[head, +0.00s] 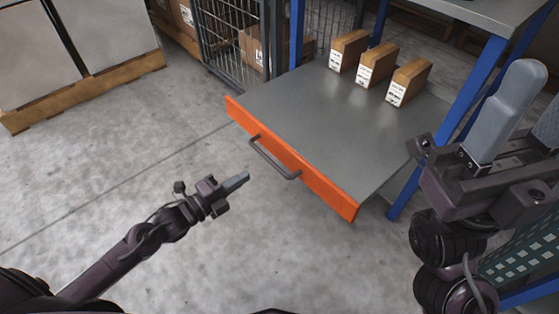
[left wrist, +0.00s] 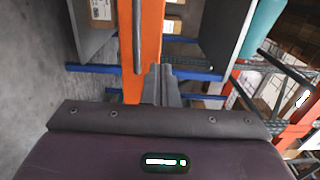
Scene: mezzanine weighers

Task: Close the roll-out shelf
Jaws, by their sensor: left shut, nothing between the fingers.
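The roll-out shelf (head: 300,110) is a grey metal deck pulled out from a blue-framed rack. Its orange front (head: 320,183) carries a dark bar handle (head: 273,160). In the left wrist view the orange front (left wrist: 130,80) and handle (left wrist: 138,35) run upright ahead of the fingers. My left gripper (head: 236,183) is shut and empty, a little left of the handle and apart from it in the head view. Its closed fingers also show in the left wrist view (left wrist: 161,85). My right gripper (head: 525,120) is at the right edge, its grey fingers apart, partly cut off.
Three brown cartons (head: 375,64) stand in a row toward the shelf's back. A blue rack post (head: 463,100) rises at right. A wire cage (head: 232,40) with boxes and grey cabinets on a pallet (head: 85,92) stand behind. Concrete floor left of the shelf is clear.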

